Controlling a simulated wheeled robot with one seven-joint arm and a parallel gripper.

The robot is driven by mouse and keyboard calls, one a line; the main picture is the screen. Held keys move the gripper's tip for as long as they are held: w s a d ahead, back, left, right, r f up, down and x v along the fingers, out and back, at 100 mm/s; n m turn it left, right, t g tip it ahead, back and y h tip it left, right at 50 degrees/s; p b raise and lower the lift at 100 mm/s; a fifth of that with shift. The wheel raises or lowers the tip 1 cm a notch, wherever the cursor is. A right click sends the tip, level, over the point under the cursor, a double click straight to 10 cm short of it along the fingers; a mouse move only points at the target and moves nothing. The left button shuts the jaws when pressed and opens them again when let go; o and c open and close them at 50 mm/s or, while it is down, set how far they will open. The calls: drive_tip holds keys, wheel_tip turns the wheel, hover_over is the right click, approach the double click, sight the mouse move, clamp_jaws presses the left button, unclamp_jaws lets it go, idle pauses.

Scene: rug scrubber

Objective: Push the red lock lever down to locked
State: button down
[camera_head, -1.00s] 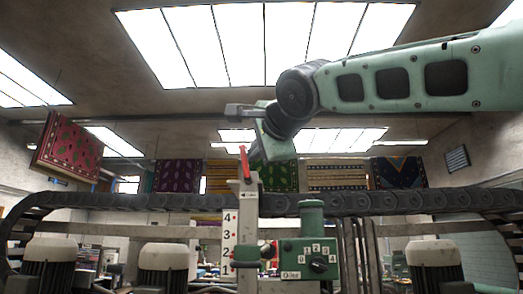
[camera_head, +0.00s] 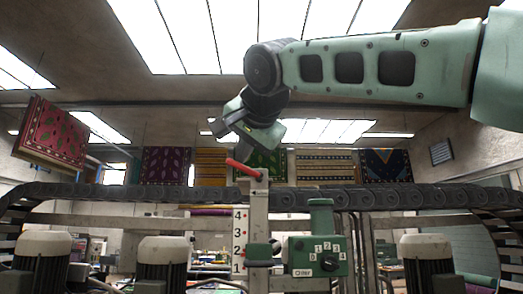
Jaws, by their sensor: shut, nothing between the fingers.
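The red lock lever (camera_head: 243,168) is at the top of the pale upright post (camera_head: 259,208) in the centre. It slopes from its pivot on the post up to the left, nearer level than upright. My gripper (camera_head: 219,126) is shut and empty, just above and left of the lever's free end. A small gap seems to show between them, but I cannot tell the depth.
The post carries a 4-to-1 number scale (camera_head: 239,240). A green box with a numbered dial (camera_head: 318,256) stands at its right. A dark chain track (camera_head: 400,198) spans the view behind. Motors (camera_head: 163,262) stand low at both sides. Rugs (camera_head: 55,135) hang behind.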

drive_tip(key=shift+a+f+n+h, duration=0.5)
drive_tip(key=shift+a+f+n, duration=0.25)
drive_tip(key=shift+f, duration=0.1)
idle(0.5)
